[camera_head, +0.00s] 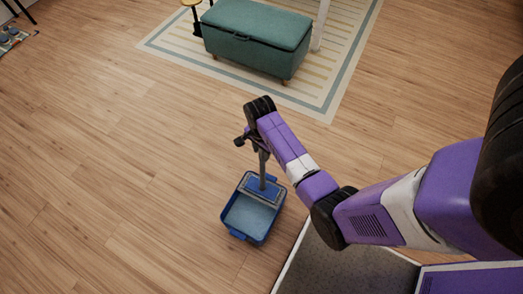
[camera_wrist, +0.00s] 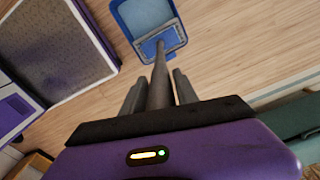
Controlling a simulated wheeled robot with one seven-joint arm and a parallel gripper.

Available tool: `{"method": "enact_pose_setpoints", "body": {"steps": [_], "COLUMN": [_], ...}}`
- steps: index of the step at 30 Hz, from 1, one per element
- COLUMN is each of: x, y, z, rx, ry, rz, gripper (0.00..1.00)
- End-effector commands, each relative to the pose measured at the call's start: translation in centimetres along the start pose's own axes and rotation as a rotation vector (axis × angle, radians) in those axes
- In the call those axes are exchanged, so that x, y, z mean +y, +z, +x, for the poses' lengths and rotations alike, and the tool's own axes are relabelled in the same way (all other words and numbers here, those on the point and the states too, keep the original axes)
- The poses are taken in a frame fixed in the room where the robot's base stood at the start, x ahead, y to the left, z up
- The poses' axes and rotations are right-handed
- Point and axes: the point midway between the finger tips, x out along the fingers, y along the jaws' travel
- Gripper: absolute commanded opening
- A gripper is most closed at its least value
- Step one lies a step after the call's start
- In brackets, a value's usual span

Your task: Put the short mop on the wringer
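The short mop (camera_head: 263,168) has a grey handle that stands nearly upright. Its lower end meets the blue-grey wringer (camera_head: 262,188) at the back of a blue mop bucket (camera_head: 237,234). In the wrist view the handle (camera_wrist: 160,78) runs away between my gripper's fingers (camera_wrist: 159,84) to the wringer (camera_wrist: 155,44). My gripper is above the bucket, around the upper handle. Narrow gaps show on both sides of the handle, so the fingers look open. The mop's lower end is small, and I cannot tell exactly how it sits on the wringer.
A grey mat or platform with a pale edge (camera_head: 335,272) lies right of the bucket. A teal storage bench (camera_head: 255,42) stands on a striped rug (camera_head: 160,42) at the back. The wooden floor (camera_head: 110,160) left of the bucket is clear.

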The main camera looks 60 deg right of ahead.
Motion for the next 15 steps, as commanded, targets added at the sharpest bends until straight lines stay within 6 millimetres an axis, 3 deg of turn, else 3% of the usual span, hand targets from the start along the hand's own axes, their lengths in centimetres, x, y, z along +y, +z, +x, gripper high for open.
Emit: {"method": "enact_pose_setpoints", "body": {"steps": [11, 15], "x": [0.0, -0.1], "y": [0.0, 0.0], "z": [-0.1, -1.1], "rx": [0.000, 0.001], "ry": [-0.001, -0.003], "rz": [0.000, 0.000], "gripper": [0.51, 0.51]}}
